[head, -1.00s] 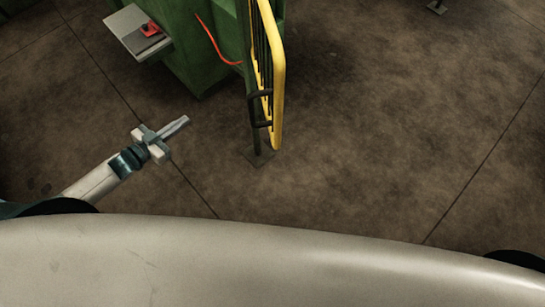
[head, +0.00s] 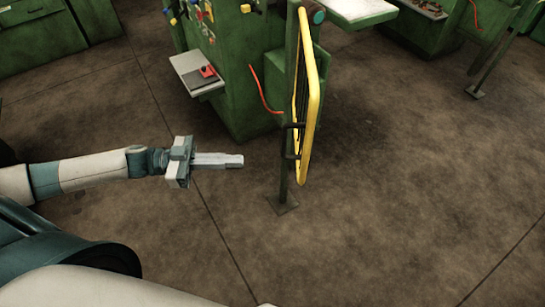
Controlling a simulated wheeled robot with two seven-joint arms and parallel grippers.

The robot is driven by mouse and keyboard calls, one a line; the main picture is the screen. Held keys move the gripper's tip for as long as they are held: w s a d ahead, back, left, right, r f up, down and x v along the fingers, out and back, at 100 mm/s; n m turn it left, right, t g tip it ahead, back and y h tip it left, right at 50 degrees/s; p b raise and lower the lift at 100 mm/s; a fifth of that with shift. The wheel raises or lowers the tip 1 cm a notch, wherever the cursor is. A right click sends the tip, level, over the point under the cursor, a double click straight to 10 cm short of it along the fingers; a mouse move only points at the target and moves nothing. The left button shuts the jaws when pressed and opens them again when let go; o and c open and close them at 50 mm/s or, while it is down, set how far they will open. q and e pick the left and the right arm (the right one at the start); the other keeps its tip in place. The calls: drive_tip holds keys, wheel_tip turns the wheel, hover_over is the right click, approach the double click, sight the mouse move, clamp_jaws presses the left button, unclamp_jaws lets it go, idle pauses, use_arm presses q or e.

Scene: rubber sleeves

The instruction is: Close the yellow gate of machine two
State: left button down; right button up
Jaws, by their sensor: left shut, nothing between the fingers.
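The yellow gate (head: 314,115) is a yellow tube frame with dark bars, seen nearly edge-on right of the middle. It hangs from a dark green post (head: 286,150) that stands on a floor plate. A dark handle or hinge piece shows low between post and frame. Behind it is a green machine (head: 240,85) with buttons; I cannot tell its number. My left gripper (head: 240,160) is shut and empty, pointing right, to the left of the post and apart from it. My right gripper is not in view.
A light side shelf (head: 192,66) with a red item (head: 208,71) sticks out from the machine. An orange-red cable (head: 264,93) hangs on it. More green machines stand at the back right and back left. The brown floor (head: 410,180) right of the gate is clear.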

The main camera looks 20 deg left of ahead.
use_arm(q)
drive_tip(key=p, duration=0.6)
approach(301, 161)
drive_tip(key=d, duration=0.3)
drive_tip(key=w+d+r, duration=0.1)
drive_tip(key=shift+w+d+r, duration=0.1)
drive_tip(key=shift+d, duration=0.25)
drive_tip(key=shift+w+d+f, duration=0.2)
drive_tip(key=shift+w+d, duration=0.05)
drive_tip(key=shift+d, duration=0.45)
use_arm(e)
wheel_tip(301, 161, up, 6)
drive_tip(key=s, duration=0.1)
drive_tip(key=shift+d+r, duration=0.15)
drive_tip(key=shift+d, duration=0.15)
use_arm(q)
drive_tip(key=shift+w+d, duration=0.1)
